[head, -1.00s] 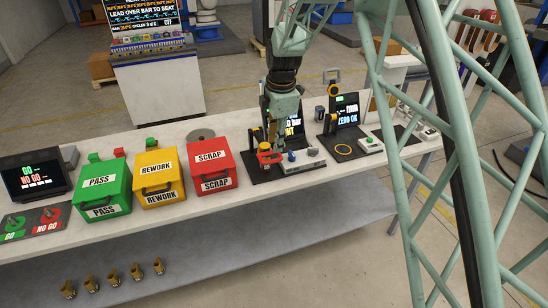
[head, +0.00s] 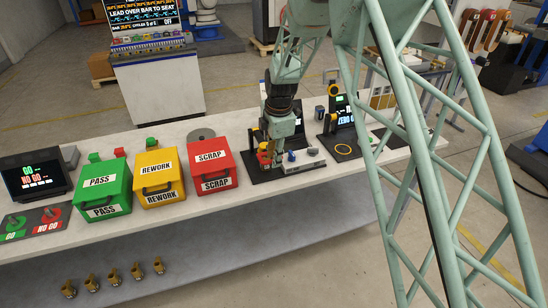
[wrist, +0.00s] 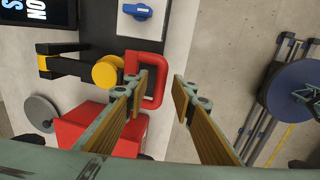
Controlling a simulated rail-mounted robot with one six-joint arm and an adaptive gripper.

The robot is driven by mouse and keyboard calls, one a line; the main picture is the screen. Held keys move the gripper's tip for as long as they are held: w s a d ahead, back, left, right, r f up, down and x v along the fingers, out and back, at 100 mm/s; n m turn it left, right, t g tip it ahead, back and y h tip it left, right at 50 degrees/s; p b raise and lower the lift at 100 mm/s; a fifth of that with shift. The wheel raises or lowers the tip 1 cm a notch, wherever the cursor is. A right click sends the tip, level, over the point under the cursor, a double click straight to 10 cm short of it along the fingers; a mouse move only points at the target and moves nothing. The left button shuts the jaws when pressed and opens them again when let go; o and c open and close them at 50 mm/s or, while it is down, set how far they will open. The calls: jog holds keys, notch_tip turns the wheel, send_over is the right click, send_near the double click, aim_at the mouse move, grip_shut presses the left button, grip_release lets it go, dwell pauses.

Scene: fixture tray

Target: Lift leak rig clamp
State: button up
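The leak rig clamp has a red loop handle (wrist: 158,84), joined in the wrist view to a black arm (wrist: 75,67) with a yellow round knob (wrist: 107,72). In the head view the red part (head: 263,158) shows at the left of the black rig base, partly hidden by my gripper. My gripper (wrist: 163,92) is open at the handle. In the wrist view the left fingertip overlaps the loop opening and the right fingertip is just right of the handle's outer bar. Whether either finger touches it, I cannot tell.
A red SCRAP box (head: 211,170) stands left of the rig, beside yellow REWORK (head: 159,178) and green PASS (head: 102,188) boxes. A blue knob (wrist: 138,11) sits on the rig. A second station (head: 345,140) stands right. The bench front (head: 235,208) is clear.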

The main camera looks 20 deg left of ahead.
grip_shut()
jog(key=shift+r, duration=0.1)
dwell(0.3)
